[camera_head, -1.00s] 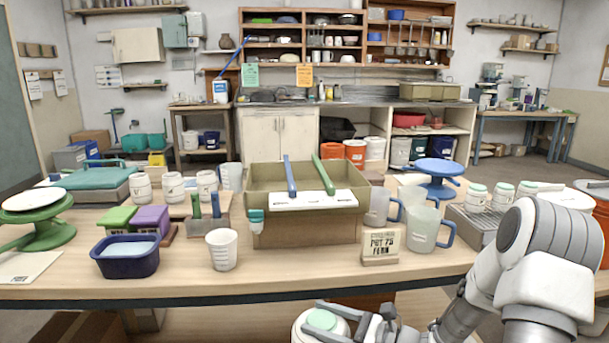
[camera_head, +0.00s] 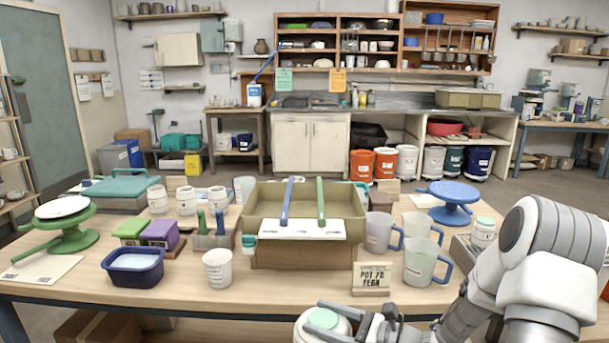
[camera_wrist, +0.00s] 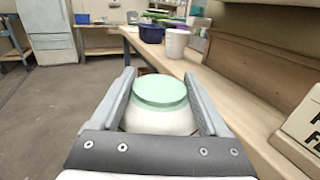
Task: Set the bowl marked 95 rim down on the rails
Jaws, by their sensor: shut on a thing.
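My gripper (camera_wrist: 160,78) is shut on a white bowl (camera_wrist: 160,120) with a pale green foot facing up, so it looks rim down. In the head view the held bowl (camera_head: 322,322) is low, in front of the table edge and partly cut off by the frame. No mark 95 can be read on it. The rails are a blue bar (camera_head: 287,203) and a green bar (camera_head: 321,203), lying side by side across a tan basin (camera_head: 258,250) on the table. The rails are bare and apart from my gripper.
Around the basin stand a white cup (camera_head: 218,268), a navy tub (camera_head: 133,266), clear jugs (camera_head: 420,262) and a lettered sign (camera_head: 372,278). A white jar with a green top (camera_head: 483,232) stands at right, near my arm. Bare tabletop (camera_head: 300,283) lies before the basin.

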